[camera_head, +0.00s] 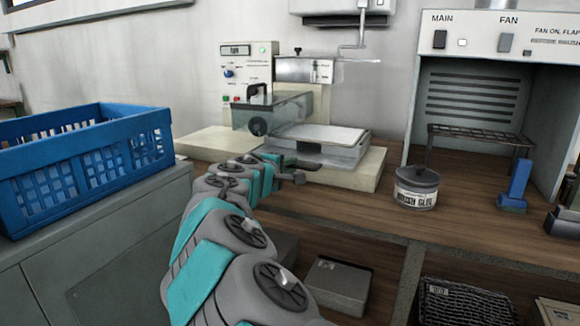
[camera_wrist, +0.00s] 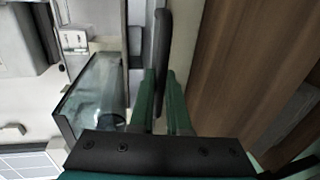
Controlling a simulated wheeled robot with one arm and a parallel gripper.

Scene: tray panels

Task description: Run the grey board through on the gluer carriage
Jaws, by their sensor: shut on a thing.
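The gluer (camera_head: 312,72) stands at the back middle of the bench, on a cream base. Its carriage (camera_head: 348,155) sits low at the front, with a pale flat panel (camera_head: 330,135) on top. I cannot tell for sure that this panel is the grey board. My gripper (camera_head: 292,168) is at the carriage's front left. In the wrist view, its green fingers (camera_wrist: 160,100) are shut on a dark bar (camera_wrist: 163,40), which looks like the carriage handle. The far end of the bar sticks out beyond the fingers. My arm hides part of the base.
A clear guard (camera_head: 272,108) stands close behind my gripper; it also shows in the wrist view (camera_wrist: 95,95). A blue crate (camera_head: 85,165) is left. Bench front is clear.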

